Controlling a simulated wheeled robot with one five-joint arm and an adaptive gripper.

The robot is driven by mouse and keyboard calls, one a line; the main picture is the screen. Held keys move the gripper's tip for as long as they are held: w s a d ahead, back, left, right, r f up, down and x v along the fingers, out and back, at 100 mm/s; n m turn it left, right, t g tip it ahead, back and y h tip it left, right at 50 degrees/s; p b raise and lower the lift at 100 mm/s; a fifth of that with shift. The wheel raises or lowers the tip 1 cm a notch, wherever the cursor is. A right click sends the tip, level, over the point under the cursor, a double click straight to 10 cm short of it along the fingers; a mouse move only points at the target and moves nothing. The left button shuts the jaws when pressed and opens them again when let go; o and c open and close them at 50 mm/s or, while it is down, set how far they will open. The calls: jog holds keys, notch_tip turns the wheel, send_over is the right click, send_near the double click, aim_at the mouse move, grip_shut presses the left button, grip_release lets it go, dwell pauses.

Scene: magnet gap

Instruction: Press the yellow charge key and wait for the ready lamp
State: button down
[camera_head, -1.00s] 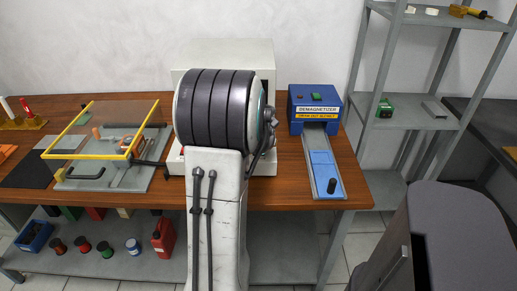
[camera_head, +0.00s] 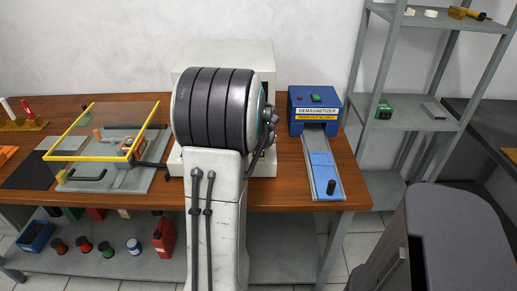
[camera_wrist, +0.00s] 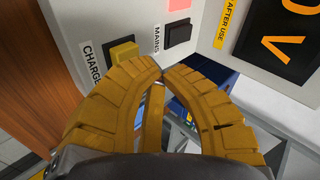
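In the wrist view the yellow charge key (camera_wrist: 124,52) sits on a light panel beside a label reading CHARGE. My gripper (camera_wrist: 160,72) has yellow-brown curved fingers, with their tips together near the key's lower right edge. I cannot tell whether they touch the key. In the head view my arm hides the gripper and the front of the pale cabinet (camera_head: 228,51) behind it. I cannot make out a ready lamp in either view.
A dark key (camera_wrist: 177,34) labelled MAINS has a pink-red patch (camera_wrist: 179,4) above it. A dark display (camera_wrist: 282,38) shows an orange 0 V. A blue demagnetizer (camera_head: 314,97) stands right on the wooden bench (camera_head: 262,196); a yellow-framed clear guard (camera_head: 103,129) stands left.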

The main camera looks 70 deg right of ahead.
jog(key=shift+r, duration=0.1)
jog(key=shift+r+p, duration=1.65)
jog(key=shift+r, duration=0.8)
